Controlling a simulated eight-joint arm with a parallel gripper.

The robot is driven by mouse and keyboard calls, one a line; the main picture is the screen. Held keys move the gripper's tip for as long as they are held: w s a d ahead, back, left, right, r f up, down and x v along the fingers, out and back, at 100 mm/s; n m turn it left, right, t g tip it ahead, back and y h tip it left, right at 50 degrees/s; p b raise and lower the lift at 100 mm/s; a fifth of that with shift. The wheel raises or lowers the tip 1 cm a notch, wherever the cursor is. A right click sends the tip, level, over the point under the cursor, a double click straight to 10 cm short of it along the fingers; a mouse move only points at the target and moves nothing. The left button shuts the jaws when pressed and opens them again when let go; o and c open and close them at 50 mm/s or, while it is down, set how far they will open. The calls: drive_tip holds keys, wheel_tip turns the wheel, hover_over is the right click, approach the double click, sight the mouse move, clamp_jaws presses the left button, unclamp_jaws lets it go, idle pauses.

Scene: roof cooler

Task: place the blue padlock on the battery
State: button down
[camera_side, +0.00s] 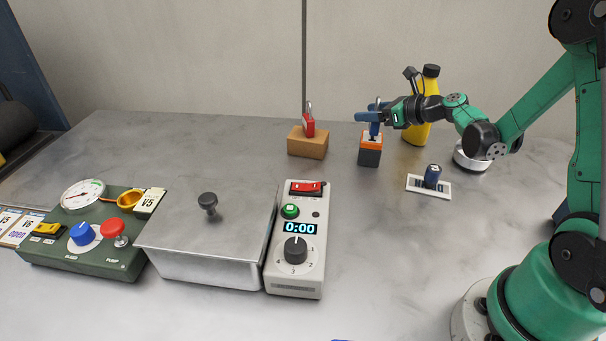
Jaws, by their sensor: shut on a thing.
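The battery (369,157) is a dark grey block with an orange top, standing upright right of the middle of the table. My gripper (373,111) is directly above it, reaching in from the right, and is shut on the blue padlock (375,129). The padlock is small and partly hidden by the fingers. Its lower end is at the battery's orange top; I cannot tell whether it touches or hovers just above.
A red padlock (309,126) stands on a wooden block (307,146) to the left. A yellow bottle (416,134) stands close behind my wrist. A dark blue cylinder (433,176) sits on a white card. A metal box (205,245), control box (297,265) and green panel (85,258) fill the front left.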

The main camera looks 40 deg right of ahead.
drive_tip(key=shift+f, duration=0.45)
drive_tip(key=shift+f, duration=0.15)
drive_tip(key=shift+c, duration=0.9)
unclamp_jaws()
